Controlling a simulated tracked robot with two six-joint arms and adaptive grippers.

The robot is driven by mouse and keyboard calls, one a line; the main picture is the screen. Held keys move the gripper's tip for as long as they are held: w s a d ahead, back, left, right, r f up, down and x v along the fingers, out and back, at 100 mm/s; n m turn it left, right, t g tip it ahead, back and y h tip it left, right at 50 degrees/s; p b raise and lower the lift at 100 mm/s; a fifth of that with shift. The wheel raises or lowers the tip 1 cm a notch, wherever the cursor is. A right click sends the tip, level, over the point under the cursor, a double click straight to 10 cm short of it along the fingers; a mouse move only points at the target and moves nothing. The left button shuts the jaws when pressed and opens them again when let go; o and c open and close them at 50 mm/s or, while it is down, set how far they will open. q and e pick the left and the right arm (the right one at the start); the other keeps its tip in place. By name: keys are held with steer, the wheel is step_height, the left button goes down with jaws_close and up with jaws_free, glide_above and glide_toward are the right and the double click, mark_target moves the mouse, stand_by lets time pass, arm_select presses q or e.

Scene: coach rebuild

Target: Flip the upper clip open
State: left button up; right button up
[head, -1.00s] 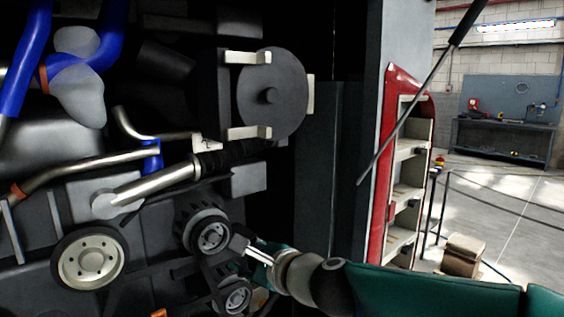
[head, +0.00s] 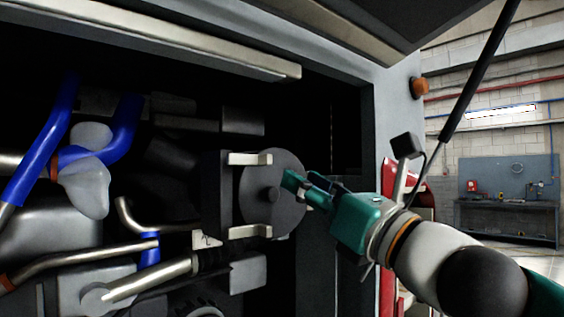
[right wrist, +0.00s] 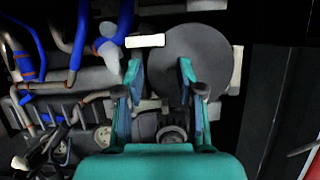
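The pale upper clip (head: 251,158) reaches over the cover's upper left edge, lying flat. A matching lower clip (head: 250,231) is below it. My teal right gripper (head: 293,184) is in front of the cover's right part, below and right of the upper clip. In the right wrist view its fingers (right wrist: 161,74) are apart with nothing gripped, overlapping the cover (right wrist: 205,52); a bright clip (right wrist: 145,41) shows between and above them. Contact cannot be told. My left gripper is out of view.
Blue hoses (head: 45,140) and metal pipes fill the bay's left side. The bay's top edge (head: 180,38) and the raised panel (head: 370,20) overhang. A thin strut (head: 480,75) slants at the right. A red cabinet (head: 425,197) stands beyond the bay.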

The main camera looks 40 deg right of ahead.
mark_target(270, 161)
steer(key=shift+n, duration=0.3)
steer(key=p+x, duration=0.1)
steer(key=x, duration=0.8)
